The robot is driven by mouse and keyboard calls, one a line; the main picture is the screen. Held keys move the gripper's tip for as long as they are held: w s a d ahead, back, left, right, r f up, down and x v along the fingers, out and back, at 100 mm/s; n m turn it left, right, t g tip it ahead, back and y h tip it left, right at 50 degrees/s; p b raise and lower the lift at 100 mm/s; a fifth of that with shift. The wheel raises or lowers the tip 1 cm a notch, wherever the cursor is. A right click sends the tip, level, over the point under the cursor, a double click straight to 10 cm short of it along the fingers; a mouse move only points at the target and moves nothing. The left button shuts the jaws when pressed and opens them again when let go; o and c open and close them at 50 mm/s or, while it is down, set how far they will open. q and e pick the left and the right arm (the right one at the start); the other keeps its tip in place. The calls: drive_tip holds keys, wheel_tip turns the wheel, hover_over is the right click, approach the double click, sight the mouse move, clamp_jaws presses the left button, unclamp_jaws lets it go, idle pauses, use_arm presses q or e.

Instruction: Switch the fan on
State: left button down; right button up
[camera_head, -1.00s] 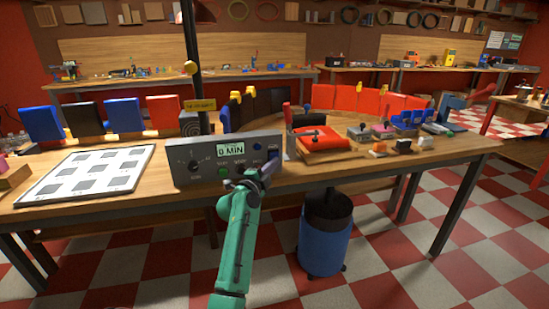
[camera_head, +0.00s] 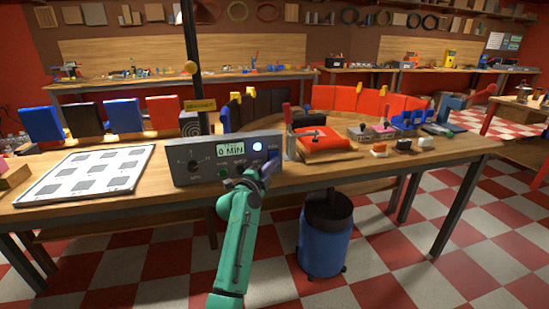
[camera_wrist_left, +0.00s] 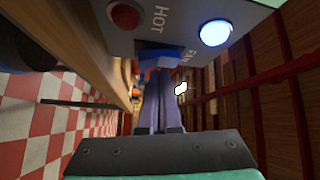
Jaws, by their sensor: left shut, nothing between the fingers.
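The grey control box (camera_head: 205,160) stands at the front edge of the wooden bench. Its display (camera_head: 231,149) reads 0 MIN. A round lamp (camera_head: 258,146) near its right end glows bright bluish white. In the left wrist view the lit lamp (camera_wrist_left: 215,33) sits above a partly hidden label that seems to read FAN, and a dark red lamp (camera_wrist_left: 123,16) sits by the label HOT. My left gripper (camera_head: 267,171) is shut and empty at the box's lower right. Its fingers (camera_wrist_left: 159,88) point at a blue part (camera_wrist_left: 158,58); I cannot tell whether they touch. My right gripper is out of view.
A white board with grey squares (camera_head: 48,183) lies left of the box. A red cushion-like piece (camera_head: 325,141) and a clamp lie to its right. A black post (camera_head: 191,70) rises behind it. A blue bin (camera_head: 325,240) stands below the bench.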

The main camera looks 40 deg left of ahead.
use_arm(q)
drive_tip(key=shift+s+d+f, duration=0.2)
drive_tip(key=shift+s+d, duration=0.15)
drive_tip(key=shift+d, duration=0.15)
drive_tip(key=s+d, duration=0.1)
drive_tip(key=d+f, duration=0.1)
drive_tip(key=s+d+f, duration=0.1)
drive_tip(key=shift+s+d, duration=0.3)
drive_tip(key=shift+d, duration=0.05)
drive_tip(key=shift+f, duration=0.1)
idle(0.3)
